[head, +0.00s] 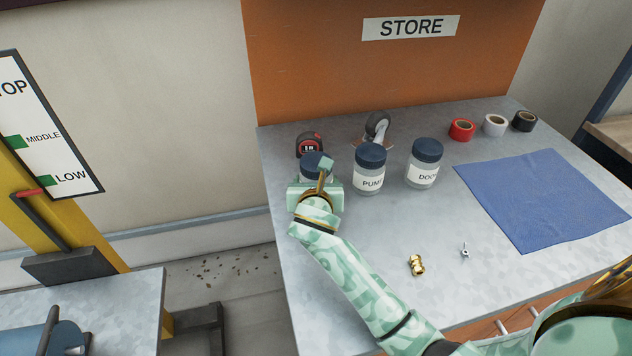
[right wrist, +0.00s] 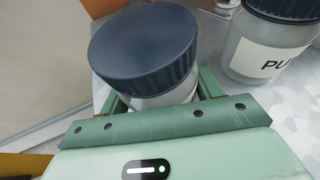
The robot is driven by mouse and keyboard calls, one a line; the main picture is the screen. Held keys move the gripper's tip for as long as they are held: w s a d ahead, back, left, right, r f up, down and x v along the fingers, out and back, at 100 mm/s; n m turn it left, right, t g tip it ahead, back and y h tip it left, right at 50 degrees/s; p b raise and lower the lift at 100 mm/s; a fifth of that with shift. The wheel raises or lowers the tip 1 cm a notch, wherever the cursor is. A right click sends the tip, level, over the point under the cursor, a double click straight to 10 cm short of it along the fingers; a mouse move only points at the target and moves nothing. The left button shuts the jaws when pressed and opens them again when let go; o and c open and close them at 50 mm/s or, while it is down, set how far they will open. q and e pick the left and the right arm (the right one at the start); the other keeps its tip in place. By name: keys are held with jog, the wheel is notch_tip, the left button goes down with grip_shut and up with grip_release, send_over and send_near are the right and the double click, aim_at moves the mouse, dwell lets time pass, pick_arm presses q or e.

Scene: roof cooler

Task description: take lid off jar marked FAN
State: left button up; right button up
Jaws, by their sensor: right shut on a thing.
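A clear jar with a dark blue ribbed lid (head: 312,160) stands at the left of the jar row, partly behind my right gripper (head: 318,188). Its label is hidden, so I cannot read FAN on it. In the right wrist view the lid (right wrist: 145,45) sits on the jar, and the pale jar body (right wrist: 165,97) shows just below it. My right gripper is shut on this jar, with its fingers on both sides below the lid. My left gripper is not in view.
A jar marked PUMP (head: 369,170) stands close on the right, then another lidded jar (head: 423,163). A tape measure (head: 309,144) and a caster (head: 377,127) are behind. A blue cloth (head: 545,198), brass fitting (head: 416,265) and small metal part (head: 464,252) lie on the metal bench (head: 360,235).

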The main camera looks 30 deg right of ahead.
aim_at(316, 174)
notch_tip(316, 174, up, 4)
jog(key=p, duration=0.3)
jog(key=shift+s+a+r, duration=0.1)
jog(key=shift+r, duration=0.1)
jog(key=s+r+p, duration=0.1)
jog(key=r, duration=0.1)
jog(key=s+a+r+p, duration=0.1)
jog(key=s+r, duration=0.1)
jog(key=s+a+r+p, duration=0.1)
jog(key=shift+s+a+r, duration=0.1)
jog(key=shift+s+r, duration=0.15)
jog(key=shift+r, duration=0.15)
pick_arm(q)
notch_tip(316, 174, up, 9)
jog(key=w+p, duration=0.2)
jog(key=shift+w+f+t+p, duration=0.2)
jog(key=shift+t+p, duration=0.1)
jog(key=shift+p, duration=0.1)
pick_arm(e)
jog(key=v, duration=0.9)
jog(key=shift+s+f, duration=0.35)
jog(key=c, duration=0.4)
jog(key=shift+s+r+n+t+y, duration=0.1)
jog(key=shift+r+n+t+y, duration=0.4)
jog(key=shift+r+n+y, duration=1.1)
jog(key=shift+r+n+t+y, duration=0.5)
jog(key=shift+r+n+y, duration=0.9)
jog(key=shift+r+y, duration=0.35)
